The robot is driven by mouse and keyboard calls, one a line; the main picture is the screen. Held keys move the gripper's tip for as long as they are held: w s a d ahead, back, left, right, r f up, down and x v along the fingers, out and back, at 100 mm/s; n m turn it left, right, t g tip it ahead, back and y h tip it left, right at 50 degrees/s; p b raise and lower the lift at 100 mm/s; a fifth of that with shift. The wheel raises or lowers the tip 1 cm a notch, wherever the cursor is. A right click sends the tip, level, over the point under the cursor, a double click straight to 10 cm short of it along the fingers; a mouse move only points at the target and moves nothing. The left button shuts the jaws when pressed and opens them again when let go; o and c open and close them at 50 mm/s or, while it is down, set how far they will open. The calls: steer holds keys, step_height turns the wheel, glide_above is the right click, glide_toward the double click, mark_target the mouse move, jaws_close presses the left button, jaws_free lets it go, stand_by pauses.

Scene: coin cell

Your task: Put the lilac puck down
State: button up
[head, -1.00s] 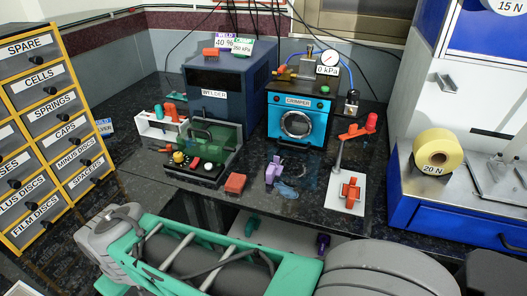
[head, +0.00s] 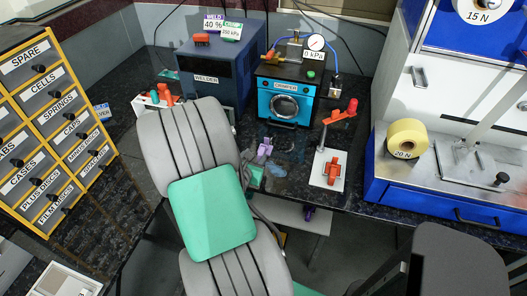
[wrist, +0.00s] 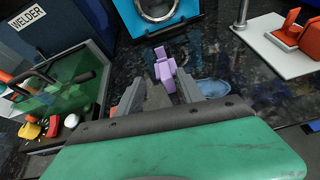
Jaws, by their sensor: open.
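The lilac puck (head: 264,148), a small blocky piece with an upright part, stands on the dark bench in front of the crimper (head: 290,98). In the wrist view, the lilac puck (wrist: 165,68) shows just beyond and between the fingertips of my gripper (wrist: 158,90). The fingers are apart, and I cannot tell whether either touches it. In the head view my arm hides most of the gripper.
A blue glossy patch (wrist: 212,88) lies right of the puck. A white plate (head: 327,168) with an orange clamp and post stands further right. The welder (head: 208,75) and its green-shielded front (wrist: 60,100) are left.

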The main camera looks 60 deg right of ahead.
mark_target(262, 151)
steer(key=shift+s+d+n, duration=0.4)
steer(key=shift+n, duration=0.1)
steer(key=x, duration=0.7)
steer(key=shift+w+d+f, duration=0.1)
steer(key=shift+d+f, duration=0.05)
steer(key=shift+d, duration=0.15)
steer(key=shift+a, duration=0.1)
steer(key=shift+c, duration=0.3)
jaws_close()
